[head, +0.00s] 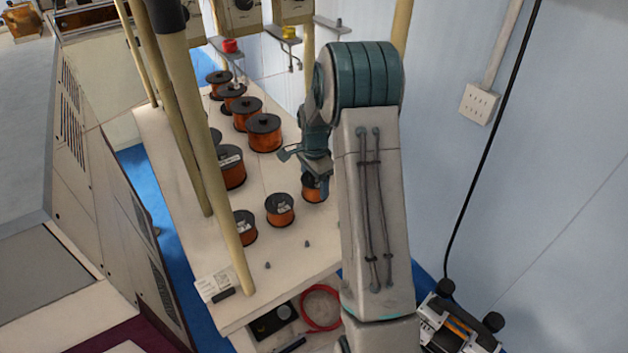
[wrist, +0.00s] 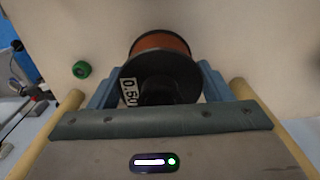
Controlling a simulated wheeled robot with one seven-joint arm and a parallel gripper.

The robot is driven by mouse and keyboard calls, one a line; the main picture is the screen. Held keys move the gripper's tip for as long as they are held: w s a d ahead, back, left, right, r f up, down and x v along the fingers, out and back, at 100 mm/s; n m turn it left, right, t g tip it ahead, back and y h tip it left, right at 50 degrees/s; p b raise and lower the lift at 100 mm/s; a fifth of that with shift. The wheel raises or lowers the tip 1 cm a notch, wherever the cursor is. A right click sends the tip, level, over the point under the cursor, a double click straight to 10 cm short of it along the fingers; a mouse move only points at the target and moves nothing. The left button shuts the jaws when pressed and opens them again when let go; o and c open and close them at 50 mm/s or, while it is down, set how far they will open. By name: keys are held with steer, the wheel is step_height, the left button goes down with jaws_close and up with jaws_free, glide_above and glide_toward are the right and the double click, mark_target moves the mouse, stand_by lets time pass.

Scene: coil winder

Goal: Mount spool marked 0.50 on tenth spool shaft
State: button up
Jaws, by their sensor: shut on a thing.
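The spool marked 0.50 (wrist: 160,78) has copper-coloured wire and a black flange with a white label, seen between the blue fingers in the wrist view. My gripper (wrist: 163,88) is shut on it. In the head view my gripper (head: 316,176) points down at the right edge of the pale spool table, with the orange spool (head: 313,190) under it. I cannot tell whether the spool touches the table. Two small bare pegs, one (head: 268,265) and another (head: 307,244), stand at the table's near end. Which shaft is the tenth cannot be read.
Several copper spools stand in rows on the table (head: 175,150); the closest are one (head: 280,210) and another (head: 243,228). Tan poles (head: 222,215) rise along the left. A red cable coil (head: 321,308) lies below. A wall is at right. A green knob (wrist: 81,69) shows in the wrist view.

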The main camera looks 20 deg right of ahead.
steer(key=shift+f+b, duration=0.9)
steer(key=shift+f, duration=0.45)
steer(key=shift+f, duration=0.1)
steer(key=o, duration=1.5)
step_height(320, 180, up, 14)
steer(key=shift+f+b, duration=0.1)
steer(key=shift+b, duration=0.2)
